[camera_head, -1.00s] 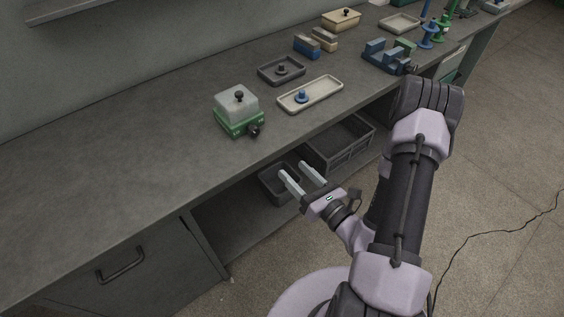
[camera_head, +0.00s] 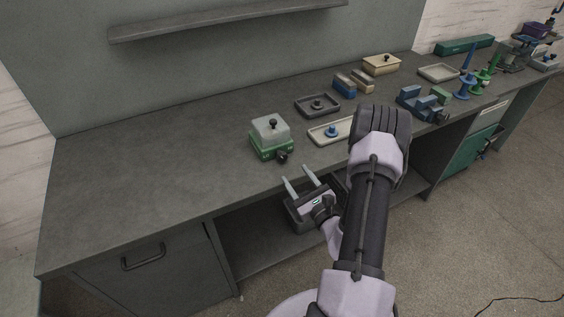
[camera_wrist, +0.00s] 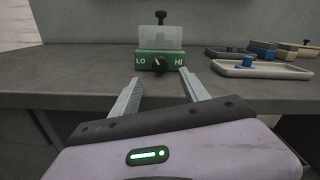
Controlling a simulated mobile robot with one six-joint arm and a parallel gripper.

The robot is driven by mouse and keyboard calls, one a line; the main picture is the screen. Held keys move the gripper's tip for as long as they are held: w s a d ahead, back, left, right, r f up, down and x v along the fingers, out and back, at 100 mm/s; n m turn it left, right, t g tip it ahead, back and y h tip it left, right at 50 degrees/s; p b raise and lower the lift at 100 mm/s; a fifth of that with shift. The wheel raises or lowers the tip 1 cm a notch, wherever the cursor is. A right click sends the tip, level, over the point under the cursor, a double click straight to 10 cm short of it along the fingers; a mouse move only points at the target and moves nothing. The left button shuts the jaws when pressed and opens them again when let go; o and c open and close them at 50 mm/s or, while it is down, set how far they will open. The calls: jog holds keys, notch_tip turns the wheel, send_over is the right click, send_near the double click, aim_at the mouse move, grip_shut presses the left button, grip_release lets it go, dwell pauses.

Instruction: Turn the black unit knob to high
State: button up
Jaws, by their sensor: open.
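The unit is a green box (camera_head: 262,153) with a pale translucent cover (camera_head: 270,131) and a small black handle on top. It stands at the bench's front edge. Its black knob (camera_head: 282,157) is on the front face. In the wrist view the knob (camera_wrist: 160,65) sits between the "LO" label on the left and the "HI" label on the right. A small light mark shows on it toward the upper left, but its exact setting is hard to tell. My gripper (camera_head: 296,174) is open and empty, in front of the knob and apart from it. Its fingers (camera_wrist: 160,76) point toward the unit.
The grey bench (camera_head: 150,165) is clear left of the unit. A cream tray (camera_head: 318,138) with a blue-knobbed piece and a dark tray (camera_head: 304,106) lie to the right. Blue and tan blocks sit farther back. An open shelf is under the bench.

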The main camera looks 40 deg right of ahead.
aim_at(284, 159)
jog(key=x, duration=0.8)
jog(key=shift+w+b, duration=0.25)
jog(key=shift+b, duration=0.15)
jog(key=shift+c, duration=0.2)
grip_shut()
jog(key=m+p, duration=0.1)
jog(key=m, duration=0.2)
jog(key=shift+m+p, duration=0.75)
jog(key=shift+m, duration=0.65)
